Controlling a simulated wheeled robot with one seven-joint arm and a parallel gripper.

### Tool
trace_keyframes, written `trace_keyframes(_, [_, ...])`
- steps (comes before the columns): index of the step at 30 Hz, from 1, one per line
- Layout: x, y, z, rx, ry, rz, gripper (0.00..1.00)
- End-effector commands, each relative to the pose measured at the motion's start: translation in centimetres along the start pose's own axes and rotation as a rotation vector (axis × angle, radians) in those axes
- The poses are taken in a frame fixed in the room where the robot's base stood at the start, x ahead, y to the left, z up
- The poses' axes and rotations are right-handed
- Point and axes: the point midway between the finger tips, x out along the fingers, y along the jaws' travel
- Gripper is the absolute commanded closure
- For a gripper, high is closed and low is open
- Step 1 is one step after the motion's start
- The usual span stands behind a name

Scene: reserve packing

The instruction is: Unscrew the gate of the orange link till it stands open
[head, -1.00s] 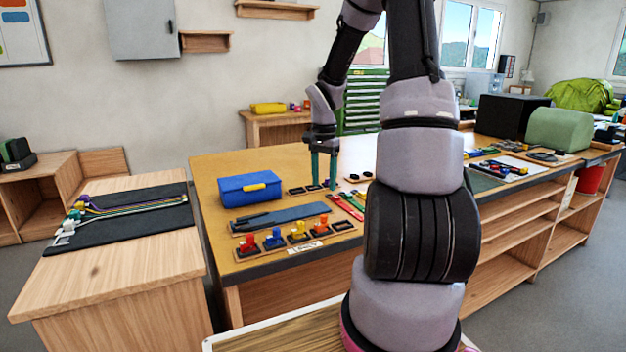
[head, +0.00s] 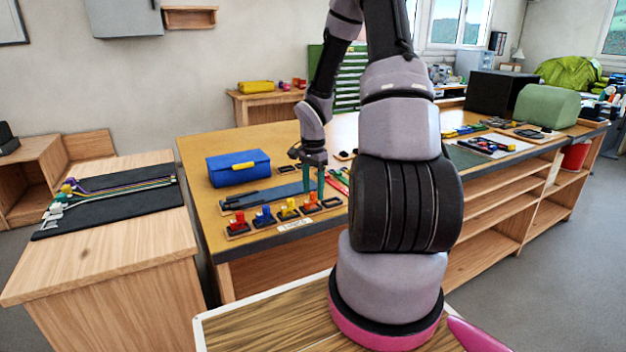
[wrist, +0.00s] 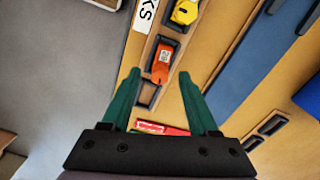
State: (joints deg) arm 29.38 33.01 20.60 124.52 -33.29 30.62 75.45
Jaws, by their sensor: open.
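The orange link (head: 312,202) stands in its dark holder in a row on the front part of the bench. In the wrist view the orange link (wrist: 163,62) lies ahead, between the lines of my two fingertips, with a small pale printed mark on it. My gripper (head: 313,188) is open, with green fingers pointing down close above the orange link. No contact shows; the exact gap cannot be told. Whether the gate is screwed shut cannot be made out.
The yellow (head: 289,208), blue (head: 264,215) and red (head: 238,222) links stand to the left in the same row. An empty holder (wrist: 150,94) is beside the orange link. Behind are a blue-grey strip (head: 262,195) and a blue case (head: 238,170).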

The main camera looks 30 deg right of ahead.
Motion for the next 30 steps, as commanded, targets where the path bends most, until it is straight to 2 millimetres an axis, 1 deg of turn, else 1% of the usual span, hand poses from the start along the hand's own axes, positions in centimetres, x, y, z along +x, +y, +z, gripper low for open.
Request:
trace_keyframes(8, [0.22,0.00,0.01,0.000,0.000,0.000,0.40])
trace_keyframes(9, [0.22,0.00,0.01,0.000,0.000,0.000,0.43])
trace_keyframes(11, [0.21,0.00,0.01,-0.001,0.000,0.000,0.66])
trace_keyframes(12, [0.21,0.00,0.01,-0.001,0.000,0.000,0.82])
trace_keyframes(13, [0.21,0.00,0.01,-0.001,0.000,0.000,0.93])
trace_keyframes(14, [0.21,0.00,0.01,-0.001,0.000,0.000,1.00])
trace_keyframes(18, [0.20,0.00,0.02,-0.006,0.000,0.000,1.00])
trace_keyframes(20, [0.19,-0.01,0.01,-0.035,0.000,0.000,1.00])
trace_keyframes(23, [0.15,-0.01,0.01,-0.157,0.000,0.000,1.00])
trace_keyframes(27, [0.10,-0.01,0.02,-0.384,0.000,0.000,1.00])
trace_keyframes(30, [0.06,-0.02,0.03,-0.517,0.000,0.000,1.00])
